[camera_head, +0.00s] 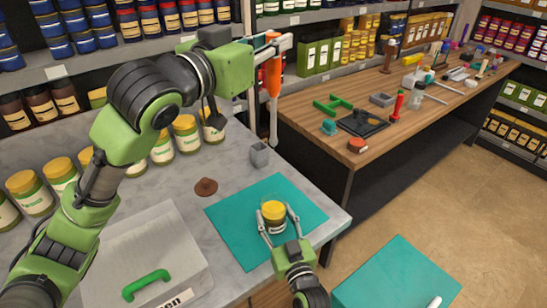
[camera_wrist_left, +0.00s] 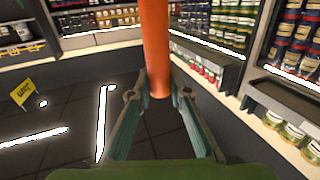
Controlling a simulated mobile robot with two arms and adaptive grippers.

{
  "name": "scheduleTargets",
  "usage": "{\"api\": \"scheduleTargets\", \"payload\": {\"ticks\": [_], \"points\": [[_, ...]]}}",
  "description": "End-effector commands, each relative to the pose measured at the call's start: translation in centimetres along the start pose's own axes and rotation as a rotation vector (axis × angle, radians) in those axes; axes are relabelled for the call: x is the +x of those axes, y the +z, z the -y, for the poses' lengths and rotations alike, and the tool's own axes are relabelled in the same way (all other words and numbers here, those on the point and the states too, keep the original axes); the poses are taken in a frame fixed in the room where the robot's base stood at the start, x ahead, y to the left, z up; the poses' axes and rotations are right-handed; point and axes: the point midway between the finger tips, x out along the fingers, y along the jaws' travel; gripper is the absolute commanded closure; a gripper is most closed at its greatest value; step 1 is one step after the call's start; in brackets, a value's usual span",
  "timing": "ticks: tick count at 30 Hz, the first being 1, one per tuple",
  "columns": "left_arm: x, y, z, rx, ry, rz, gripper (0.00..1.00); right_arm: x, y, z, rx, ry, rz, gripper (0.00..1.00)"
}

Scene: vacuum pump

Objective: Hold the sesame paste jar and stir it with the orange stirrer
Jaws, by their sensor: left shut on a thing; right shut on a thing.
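The orange stirrer (camera_head: 272,77) hangs upright from my left gripper (camera_head: 272,44), with its pale shaft and tip pointing down. My left gripper is shut on its orange handle, which also shows between the fingers in the left wrist view (camera_wrist_left: 155,45). The sesame paste jar (camera_head: 273,213) is a small jar with a yellow top and a pale label. It stands on the teal mat (camera_head: 235,235) on the grey counter. My right gripper (camera_head: 278,219) is shut around its sides. The stirrer is well above and behind the jar, not touching it.
A small grey box (camera_head: 259,154) and a brown round piece (camera_head: 206,187) sit on the counter behind the mat. Several yellow-topped jars (camera_head: 185,133) line the left. A wooden table (camera_head: 335,145) with tools stands beyond. A white box with a green handle (camera_head: 147,285) is front left.

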Motion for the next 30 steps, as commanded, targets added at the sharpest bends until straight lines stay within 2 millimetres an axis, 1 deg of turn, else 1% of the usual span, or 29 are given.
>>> {"api": "scheduleTargets", "payload": {"ticks": [4, 5, 8, 11, 15, 18, 21, 24, 30], "points": [[0.0, 0.3, 0.0, -0.001, 0.0, 0.0, 1.0, 0.0, 0.1, 0.0, 0.0, 0.0, 0.001, 0.84], [0.1, 0.6, 0.1, -0.002, 0.0, 0.001, 1.0, 0.0, 0.1, 0.0, 0.0, 0.0, 0.001, 0.84], [0.3, 2.3, 0.2, -0.007, 0.002, 0.003, 1.0, 0.0, 0.1, 0.0, 0.0, 0.0, 0.001, 0.84], [0.6, 5.0, 0.4, -0.011, 0.003, 0.005, 1.0, 0.0, 0.1, 0.0, 0.0, 0.0, 0.001, 0.84], [0.7, 9.3, 0.4, -0.012, 0.004, 0.004, 1.0, 0.0, 0.1, 0.0, 0.0, 0.0, 0.002, 0.84], [0.5, 11.9, 0.3, -0.01, 0.003, 0.002, 1.0, 0.0, 0.1, 0.0, 0.0, 0.0, 0.002, 0.84], [0.3, 13.8, 0.2, -0.006, 0.002, 0.0, 1.0, 0.0, 0.1, 0.0, 0.0, 0.0, 0.002, 0.84], [0.1, 15.0, 0.1, -0.002, 0.001, -0.003, 1.0, 0.0, 0.1, 0.0, 0.0, 0.0, 0.002, 0.84], [-0.1, 16.2, 0.0, 0.001, 0.0, -0.003, 1.0, 0.0, 0.1, 0.0, 0.0, 0.0, 0.002, 0.84]]}}
